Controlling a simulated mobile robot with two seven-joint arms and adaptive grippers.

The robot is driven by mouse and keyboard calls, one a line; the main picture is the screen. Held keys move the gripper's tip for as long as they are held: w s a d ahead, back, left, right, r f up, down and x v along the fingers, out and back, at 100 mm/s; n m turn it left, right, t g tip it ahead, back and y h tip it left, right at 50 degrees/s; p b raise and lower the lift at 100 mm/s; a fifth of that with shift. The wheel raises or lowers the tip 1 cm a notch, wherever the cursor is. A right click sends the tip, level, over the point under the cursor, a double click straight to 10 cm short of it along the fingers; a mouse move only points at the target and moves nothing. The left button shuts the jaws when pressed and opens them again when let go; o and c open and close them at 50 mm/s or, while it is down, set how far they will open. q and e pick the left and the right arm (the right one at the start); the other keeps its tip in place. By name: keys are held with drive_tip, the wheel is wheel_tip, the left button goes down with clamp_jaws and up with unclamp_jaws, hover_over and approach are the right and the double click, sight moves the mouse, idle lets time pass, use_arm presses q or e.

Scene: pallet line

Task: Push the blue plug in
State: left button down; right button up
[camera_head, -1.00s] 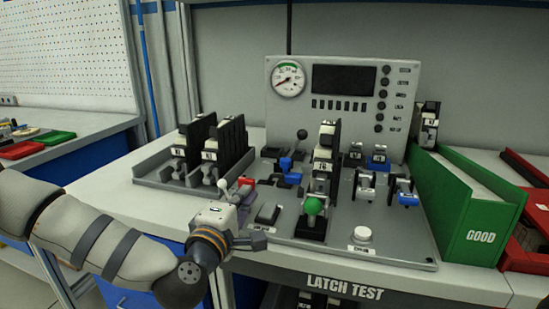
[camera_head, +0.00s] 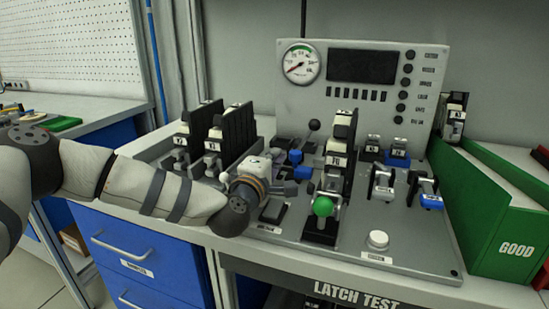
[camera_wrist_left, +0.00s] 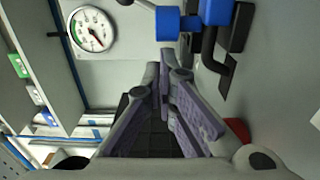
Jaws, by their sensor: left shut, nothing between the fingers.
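Two blue parts sit close together on the grey test panel: an upper blue piece (camera_head: 295,157) and a lower blue block (camera_head: 302,172). I cannot tell which is the plug or how deep it sits. My left gripper (camera_head: 284,187) is shut and empty, just left of and in front of these blue parts. In the left wrist view its fingertips (camera_wrist_left: 163,72) are together, apart from the blue parts. My right gripper is not in view.
A green-knobbed lever (camera_head: 323,206) stands right of my gripper, before a tall black and white unit (camera_head: 341,140). Dark units in a rack (camera_head: 190,140) stand left. A white button (camera_head: 378,240), blue-marked clamps (camera_head: 431,200) and a green GOOD bin (camera_head: 482,215) are right.

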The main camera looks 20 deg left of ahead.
sight(291, 155)
use_arm(q)
drive_tip(key=d, duration=0.3)
drive_tip(key=shift+d, duration=0.25)
wheel_tip(291, 155, up, 10)
idle(0.6)
drive_tip(key=shift+a, duration=0.1)
